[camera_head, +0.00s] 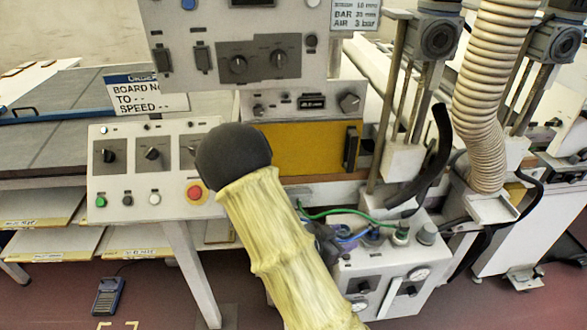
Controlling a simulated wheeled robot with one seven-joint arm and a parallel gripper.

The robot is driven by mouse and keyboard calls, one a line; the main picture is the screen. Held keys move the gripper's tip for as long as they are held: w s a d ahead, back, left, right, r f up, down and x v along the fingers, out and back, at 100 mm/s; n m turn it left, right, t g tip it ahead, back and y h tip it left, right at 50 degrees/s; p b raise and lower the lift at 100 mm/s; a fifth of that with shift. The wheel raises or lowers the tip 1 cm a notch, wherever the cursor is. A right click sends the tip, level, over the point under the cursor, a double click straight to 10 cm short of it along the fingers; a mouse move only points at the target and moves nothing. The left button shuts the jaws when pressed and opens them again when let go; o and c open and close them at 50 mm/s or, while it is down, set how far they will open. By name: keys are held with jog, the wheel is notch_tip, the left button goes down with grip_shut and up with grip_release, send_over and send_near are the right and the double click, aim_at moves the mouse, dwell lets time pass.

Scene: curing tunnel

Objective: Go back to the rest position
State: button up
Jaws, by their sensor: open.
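A pale yellow, ribbed arm link of mine rises from the bottom edge to the middle of the head view and ends in a dark rounded cap. It covers part of the control panel (130,190) behind it. I see no gripper fingers in this view, and nothing held shows.
The panel carries knobs and a red stop button (195,193). A yellow plate (310,148) sits right of it. A blue handheld device (107,296) lies on the reddish floor (60,290).

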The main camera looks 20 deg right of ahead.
jog(key=w+a+r+n+t+y+p, duration=0.2)
jog(key=a+r+n+y+p, duration=0.15)
jog(key=a+n+y, duration=0.55)
jog(key=s+a+r+n+g+y+p, duration=0.1)
jog(key=s+a+r+n+g+y, duration=0.2)
jog(key=s+a+r+n, duration=0.2)
jog(key=s+a+r, duration=0.1)
jog(key=s+r, duration=0.2)
jog(key=s, duration=0.2)
jog(key=shift+s+r+n+y, duration=0.3)
jog(key=shift+r+n+y, duration=0.1)
